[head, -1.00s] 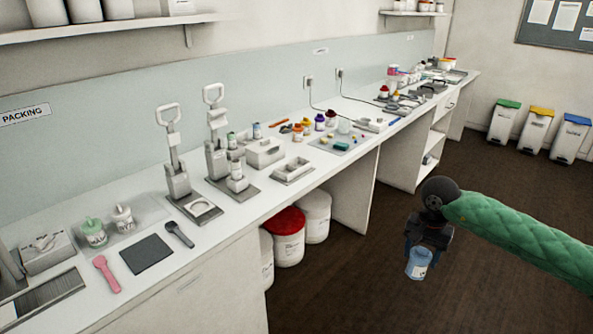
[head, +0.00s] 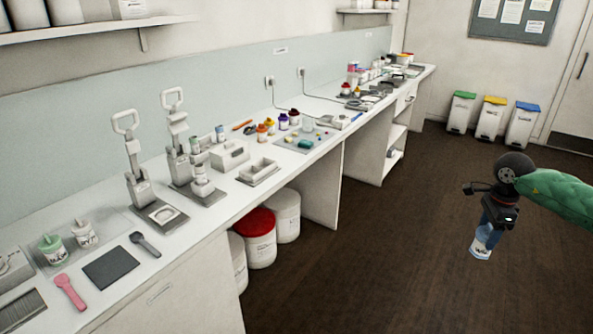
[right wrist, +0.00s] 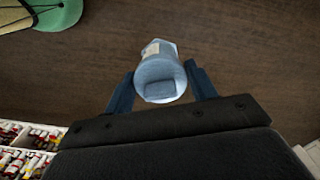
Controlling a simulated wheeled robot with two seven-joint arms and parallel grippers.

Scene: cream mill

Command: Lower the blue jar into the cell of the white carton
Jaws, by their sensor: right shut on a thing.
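The blue jar (head: 482,249) hangs below my right gripper (head: 489,228), out over the brown floor, to the right of the long counter. It looks tilted in the head view and has a white label. In the right wrist view the jar (right wrist: 161,76) sits between the two blue fingers of my right gripper (right wrist: 161,88), which is shut on it. I cannot pick out the white carton for sure. A pale divided container (right wrist: 310,155) is cut off at the lower right of the right wrist view. My left gripper is not in view.
The long white counter (head: 215,212) runs along the wall with sealers, small jars and tools on it. White tubs (head: 286,216) stand under it. Bins (head: 491,117) line the far wall. Crates of small bottles (right wrist: 22,150) show at the lower left of the wrist view. The floor around the jar is open.

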